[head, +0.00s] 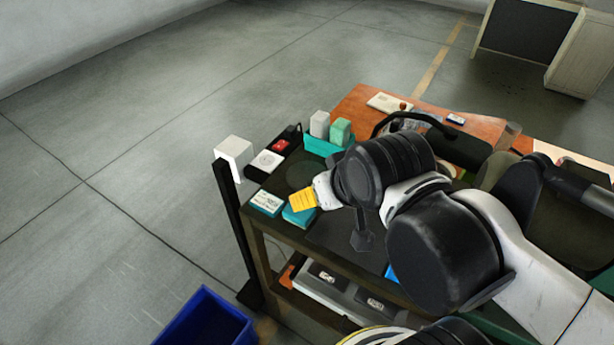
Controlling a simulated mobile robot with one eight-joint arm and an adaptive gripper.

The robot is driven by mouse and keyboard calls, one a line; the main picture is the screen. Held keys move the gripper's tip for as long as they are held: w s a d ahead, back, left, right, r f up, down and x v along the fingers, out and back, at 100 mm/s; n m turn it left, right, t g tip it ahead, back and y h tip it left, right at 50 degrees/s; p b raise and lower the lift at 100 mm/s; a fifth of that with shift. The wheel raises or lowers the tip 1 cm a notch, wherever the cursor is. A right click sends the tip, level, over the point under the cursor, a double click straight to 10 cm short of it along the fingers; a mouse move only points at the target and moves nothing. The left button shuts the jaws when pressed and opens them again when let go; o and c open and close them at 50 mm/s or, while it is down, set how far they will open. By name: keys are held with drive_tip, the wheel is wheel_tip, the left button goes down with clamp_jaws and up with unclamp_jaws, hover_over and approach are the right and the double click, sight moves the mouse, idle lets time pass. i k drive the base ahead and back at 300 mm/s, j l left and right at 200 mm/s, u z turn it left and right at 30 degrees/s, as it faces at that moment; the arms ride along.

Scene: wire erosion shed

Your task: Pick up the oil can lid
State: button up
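I cannot make out the oil can lid for certain; my arm covers much of the bench. A dark round patch (301,174) shows on the bench top left of my arm, but I cannot tell what it is. My arm reaches in from the lower right over the bench. A dark part that looks like my gripper (363,241) points down over the dark bench top, below the black joint. Its fingers are too dark and too hidden to read, and I see nothing held in it.
The dark bench (330,232) carries a teal bin (322,146) with two blocks, a black tray (272,158), teal boxes (266,202) and a yellow item (303,198). An orange-brown surface (360,100) lies behind. A blue bin (205,322) stands on open floor at lower left.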

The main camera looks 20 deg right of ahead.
sight(301, 175)
drive_tip(key=i+j+z, duration=0.2)
drive_tip(key=j+z, duration=0.2)
drive_tip(key=i+j+z, duration=0.1)
drive_tip(key=j+z, duration=0.7)
drive_tip(key=i+j, duration=0.05)
drive_tip(key=j, duration=0.05)
